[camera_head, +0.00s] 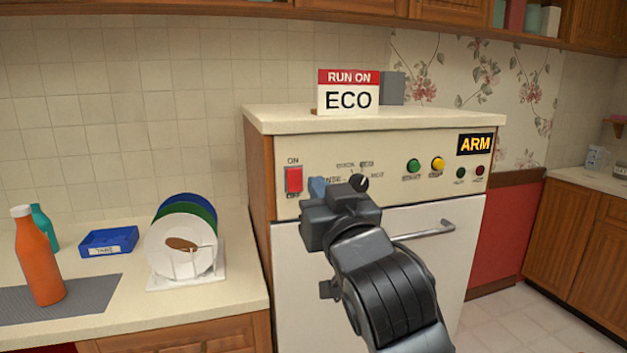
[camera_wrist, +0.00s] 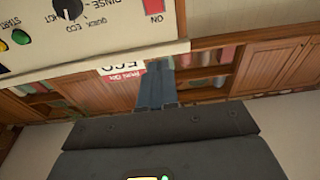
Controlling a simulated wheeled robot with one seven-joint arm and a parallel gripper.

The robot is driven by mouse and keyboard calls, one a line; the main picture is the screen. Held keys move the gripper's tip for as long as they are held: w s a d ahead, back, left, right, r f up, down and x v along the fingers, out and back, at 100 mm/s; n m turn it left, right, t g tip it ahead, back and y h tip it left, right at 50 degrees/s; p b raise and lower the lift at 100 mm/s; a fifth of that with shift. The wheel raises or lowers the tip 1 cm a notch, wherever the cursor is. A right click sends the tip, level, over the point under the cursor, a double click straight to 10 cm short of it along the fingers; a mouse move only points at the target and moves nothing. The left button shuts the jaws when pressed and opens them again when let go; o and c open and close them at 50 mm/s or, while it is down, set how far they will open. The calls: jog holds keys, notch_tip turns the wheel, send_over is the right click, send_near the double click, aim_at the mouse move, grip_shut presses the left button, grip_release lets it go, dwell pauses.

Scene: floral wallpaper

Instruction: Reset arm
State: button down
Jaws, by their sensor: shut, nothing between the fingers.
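My arm reaches up in front of the white appliance (camera_head: 400,225) in the head view. My gripper (camera_head: 318,184) is by the control panel, between the red ON switch (camera_head: 294,179) and the black dial (camera_head: 358,182). Its blue fingers are shut with nothing between them. In the wrist view, which is upside down, the shut fingers of my gripper (camera_wrist: 156,62) point past the panel edge. The dial (camera_wrist: 67,9) and the red switch (camera_wrist: 154,7) show there. I cannot tell whether the fingers touch the panel.
A RUN ON ECO sign (camera_head: 348,92) stands on the appliance top. Green (camera_head: 413,165) and yellow (camera_head: 438,163) buttons sit right of the dial. A plate rack (camera_head: 187,283), blue tray (camera_head: 108,241) and orange bottle (camera_head: 38,258) stand on the left counter. The door handle (camera_head: 425,231) juts out.

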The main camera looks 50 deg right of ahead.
jog(key=shift+s+a, duration=0.25)
jog(key=shift+s, duration=0.05)
dwell(0.5)
jog(key=s+a+f+n+y, duration=0.35)
jog(key=s+a+f, duration=0.2)
jog(key=f, duration=0.35)
jog(key=s+a+f+n+y, duration=0.2)
jog(key=s+a+f+y, duration=0.25)
jog(key=a+f, duration=0.35)
jog(key=s+a+f+g+y, duration=0.1)
jog(key=s+a+f, duration=0.1)
jog(key=s, duration=0.8)
jog(key=s+a+f+n+y, duration=0.1)
jog(key=s+f, duration=0.3)
jog(key=s, duration=0.6)
jog(key=shift+a+f+g+y, duration=0.15)
jog(key=shift+a+g+y, duration=0.25)
jog(key=shift+a+y, duration=0.25)
